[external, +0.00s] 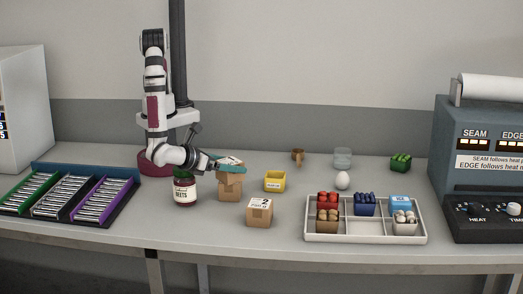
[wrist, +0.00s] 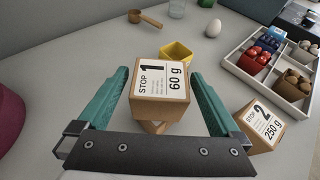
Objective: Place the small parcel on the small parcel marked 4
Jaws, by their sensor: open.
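A small brown parcel (wrist: 162,92) with a label reading STOP 1, 60 g sits between the two teal fingers of my gripper (wrist: 158,90) in the wrist view. The fingers are open, with a gap visible on each side. It rests on another brown parcel (wrist: 155,127), mostly hidden beneath it; in the external view this lower parcel (external: 230,191) stands on the table. No label with a 4 shows in either view. A separate parcel marked 2, 250 g (external: 259,213) stands to the right and also shows in the wrist view (wrist: 261,124).
A beets jar (external: 185,192) stands close left of the stack. A yellow bin (external: 275,180) is behind right. A white divided tray (external: 365,240) holds coloured items at right. An egg (external: 342,180), a scoop (external: 297,155) and a glass (external: 343,158) stand farther back.

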